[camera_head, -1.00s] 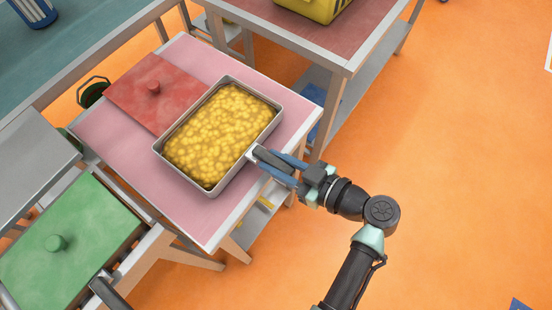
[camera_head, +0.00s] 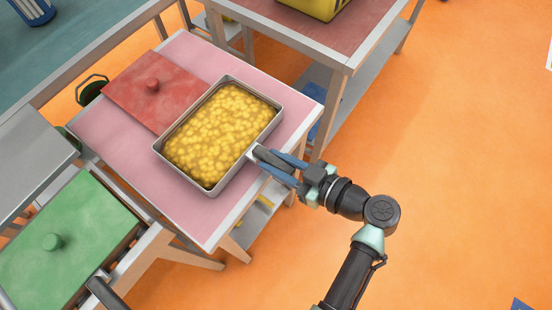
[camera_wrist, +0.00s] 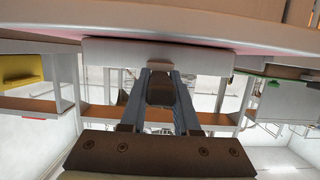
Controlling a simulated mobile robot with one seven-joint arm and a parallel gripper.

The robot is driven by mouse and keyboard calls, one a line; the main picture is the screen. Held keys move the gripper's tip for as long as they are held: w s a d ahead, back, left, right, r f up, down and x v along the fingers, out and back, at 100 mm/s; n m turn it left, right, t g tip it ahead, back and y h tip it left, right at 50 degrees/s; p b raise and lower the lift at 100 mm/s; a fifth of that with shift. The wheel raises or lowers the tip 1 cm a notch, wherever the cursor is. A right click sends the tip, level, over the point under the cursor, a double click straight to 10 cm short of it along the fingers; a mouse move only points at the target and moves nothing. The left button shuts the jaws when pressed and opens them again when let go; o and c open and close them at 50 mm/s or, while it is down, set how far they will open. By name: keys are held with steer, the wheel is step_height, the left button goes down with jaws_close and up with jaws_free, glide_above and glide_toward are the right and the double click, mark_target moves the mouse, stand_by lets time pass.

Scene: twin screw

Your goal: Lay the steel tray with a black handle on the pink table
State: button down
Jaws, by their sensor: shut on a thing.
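The steel tray (camera_head: 247,165) is full of yellow pieces and sits over the right part of the pink table (camera_head: 100,128). In the head view I cannot tell whether it touches the top or is just above it. Its black handle (camera_head: 268,156) sticks out past the table's right edge. My gripper (camera_head: 277,162) is shut on this handle. In the wrist view the handle (camera_wrist: 160,88) is between the two fingers, and the tray's side wall (camera_wrist: 160,55) is in front of them. The tray's underside is hidden in the head view.
A green lid (camera_head: 65,240) is on a stand at the lower left. Another table (camera_head: 340,40) with a yellow container (camera_head: 318,8) stands behind. Orange floor is clear on the right.

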stand_by(0.3)
steer(key=c, duration=0.6)
jaws_free()
steer(key=shift+o, duration=0.2)
steer(key=shift+f, duration=0.15)
steer(key=b+v, duration=0.2)
steer(key=v, duration=1.1)
